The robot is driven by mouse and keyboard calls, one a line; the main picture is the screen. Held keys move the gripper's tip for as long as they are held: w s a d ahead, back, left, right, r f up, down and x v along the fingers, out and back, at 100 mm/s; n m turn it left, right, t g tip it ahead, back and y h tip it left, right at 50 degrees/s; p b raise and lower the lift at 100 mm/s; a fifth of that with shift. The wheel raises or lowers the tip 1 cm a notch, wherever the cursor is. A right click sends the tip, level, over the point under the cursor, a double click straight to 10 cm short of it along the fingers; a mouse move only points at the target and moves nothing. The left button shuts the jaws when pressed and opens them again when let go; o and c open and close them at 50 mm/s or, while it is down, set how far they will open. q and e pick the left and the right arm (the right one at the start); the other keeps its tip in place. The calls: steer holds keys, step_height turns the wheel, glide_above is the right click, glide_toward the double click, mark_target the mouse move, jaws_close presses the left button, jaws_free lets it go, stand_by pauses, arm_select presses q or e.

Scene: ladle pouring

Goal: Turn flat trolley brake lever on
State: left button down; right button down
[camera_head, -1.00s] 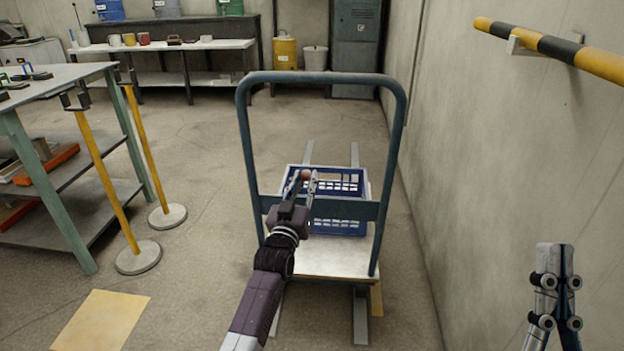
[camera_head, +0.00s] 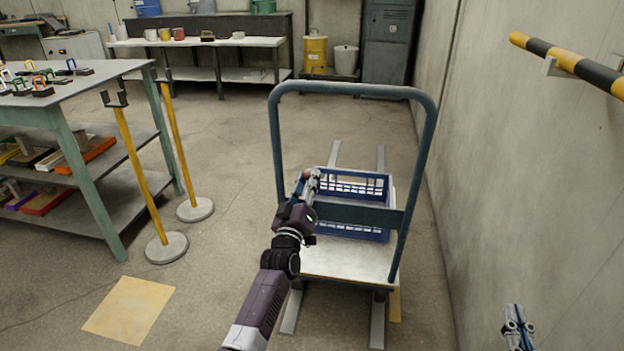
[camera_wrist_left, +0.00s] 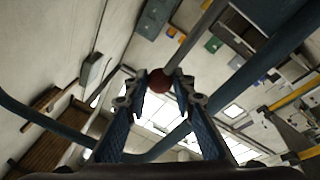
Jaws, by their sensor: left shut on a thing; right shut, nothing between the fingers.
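The blue flat trolley (camera_head: 420,160) stands ahead of me, with a tall push frame and a pale deck. The brake lever's red-brown ball knob (camera_head: 306,174) is near the frame's crossbar, toward its left post. My left gripper (camera_head: 311,182) is shut on the knob. In the left wrist view, the red knob (camera_wrist_left: 159,81) sits between the left gripper's fingertips (camera_wrist_left: 162,84), and a grey rod (camera_wrist_left: 200,36) runs from it. The rod is mostly hidden in the head view. My right gripper (camera_head: 518,322) is low at the right, shut and empty, away from the trolley.
A blue crate (camera_head: 374,187) sits on the deck. A concrete wall with a striped bar (camera_head: 565,58) is at the right. Yellow posts (camera_head: 143,180) and a workbench (camera_head: 85,88) stand left. Floor is clear between posts and trolley.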

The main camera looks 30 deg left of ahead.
arm_select(q)
steer(key=shift+a, duration=0.15)
steer(key=c, duration=1.6)
jaws_free()
steer(key=shift+s, duration=0.1)
steer(key=shift+s+f, duration=0.15)
steer(key=shift+s, duration=0.15)
steer(key=v, duration=1.1)
steer(key=shift+s, duration=0.15)
